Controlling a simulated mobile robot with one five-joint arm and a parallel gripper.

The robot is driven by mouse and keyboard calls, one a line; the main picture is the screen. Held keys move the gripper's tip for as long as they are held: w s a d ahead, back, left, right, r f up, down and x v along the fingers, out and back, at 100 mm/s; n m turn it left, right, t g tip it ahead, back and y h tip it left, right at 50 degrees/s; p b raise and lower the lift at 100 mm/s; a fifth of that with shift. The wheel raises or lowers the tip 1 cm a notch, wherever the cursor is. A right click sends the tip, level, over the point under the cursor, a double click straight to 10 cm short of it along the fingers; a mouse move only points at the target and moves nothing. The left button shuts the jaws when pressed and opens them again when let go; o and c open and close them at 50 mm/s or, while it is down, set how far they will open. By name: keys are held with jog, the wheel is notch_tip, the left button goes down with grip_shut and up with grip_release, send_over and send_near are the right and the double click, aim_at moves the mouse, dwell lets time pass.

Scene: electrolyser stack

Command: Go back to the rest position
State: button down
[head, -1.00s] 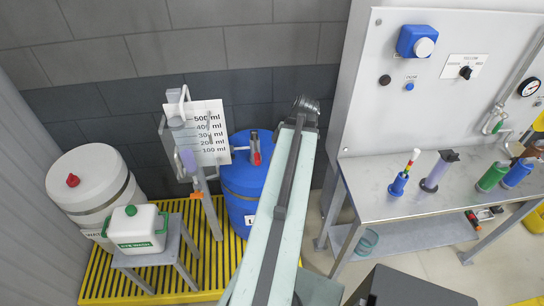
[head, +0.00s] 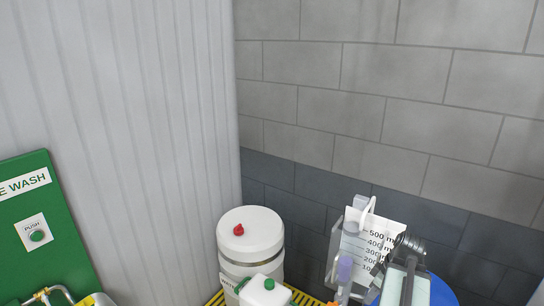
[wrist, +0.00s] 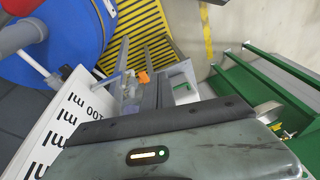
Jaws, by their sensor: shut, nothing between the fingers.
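My gripper (wrist: 160,122) fills the bottom of the wrist view as a grey-green housing with a dark front edge and a small lit bar. In the head view, the dark ribbed end of my arm (head: 408,248) shows at the lower right. It overlaps the right part of the white measuring card (head: 374,236) and stands above the blue drum (head: 440,292). The rest of my arm is cut off by the bottom edge.
The card (wrist: 62,125) and the drum (wrist: 50,62) show close by in the wrist view. A grey stand with an orange part (wrist: 143,77) is beyond them. A white barrel with a red cap (head: 250,236) and a green-capped white canister (head: 264,292) stand left. A green eye-wash panel (head: 50,225) is far left.

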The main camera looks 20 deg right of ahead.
jog(key=w+a+f+m+g+b, duration=0.1)
jog(key=w+a+f, duration=0.1)
jog(key=w+a, duration=0.6)
jog(key=w+a+f+m+g+b, duration=0.15)
jog(key=w+a, duration=0.35)
jog(key=a, duration=0.8)
jog(key=w+a+f+m+h+b, duration=0.1)
jog(key=a, duration=0.7)
jog(key=w+a+f+m+h, duration=0.1)
jog(key=a, duration=0.8)
jog(key=shift+w+a+b, duration=0.15)
jog(key=shift+w+b, duration=0.15)
jog(key=shift+b, duration=0.05)
